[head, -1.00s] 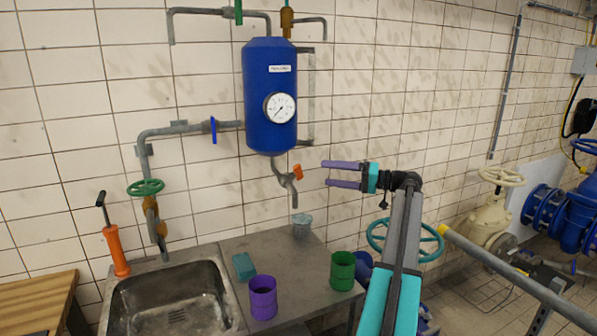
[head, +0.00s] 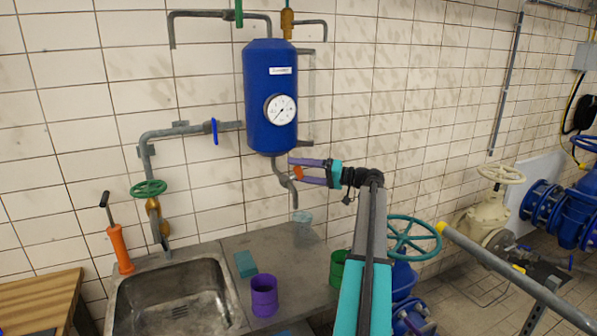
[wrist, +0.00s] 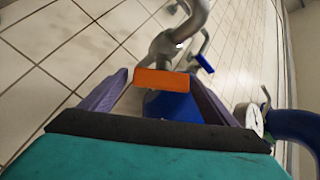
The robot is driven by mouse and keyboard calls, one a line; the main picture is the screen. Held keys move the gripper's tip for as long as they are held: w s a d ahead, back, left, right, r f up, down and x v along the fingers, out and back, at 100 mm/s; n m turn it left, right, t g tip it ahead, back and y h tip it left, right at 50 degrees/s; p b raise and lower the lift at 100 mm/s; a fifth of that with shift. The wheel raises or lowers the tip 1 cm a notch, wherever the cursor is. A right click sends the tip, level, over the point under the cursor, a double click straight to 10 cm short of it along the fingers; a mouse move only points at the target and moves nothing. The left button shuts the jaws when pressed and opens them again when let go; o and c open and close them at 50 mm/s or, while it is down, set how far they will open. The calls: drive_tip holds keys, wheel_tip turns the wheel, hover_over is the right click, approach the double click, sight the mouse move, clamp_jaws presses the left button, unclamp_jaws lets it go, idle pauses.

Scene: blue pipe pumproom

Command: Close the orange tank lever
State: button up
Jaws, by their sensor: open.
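The orange tank lever (head: 298,174) sits on the grey outlet pipe (head: 283,173) below the blue tank (head: 270,95). My gripper (head: 291,171) is open, with its two purple fingers on either side of the lever in the head view. In the wrist view the orange lever (wrist: 161,79) lies between the open fingers (wrist: 160,85), near their tips, with gaps to both. The lever's far side is hidden.
A clear cup (head: 302,219) stands under the spout on the grey counter (head: 284,265). A purple mug (head: 264,296), a teal block (head: 245,264) and a partly hidden green mug (head: 337,268) are also there. The sink (head: 175,300) is at left.

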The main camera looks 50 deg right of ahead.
drive_tip(key=shift+c, duration=0.2)
drive_tip(key=c, duration=1)
drive_tip(key=shift+m+g+h, duration=0.4)
drive_tip(key=shift+m+h, duration=0.6)
drive_tip(key=shift+m, duration=0.3)
drive_tip(key=shift+r+m+g+h, duration=0.1)
drive_tip(key=shift+m+g+h, duration=0.55)
drive_tip(key=shift+m, duration=0.55)
drive_tip(key=shift+d, duration=0.1)
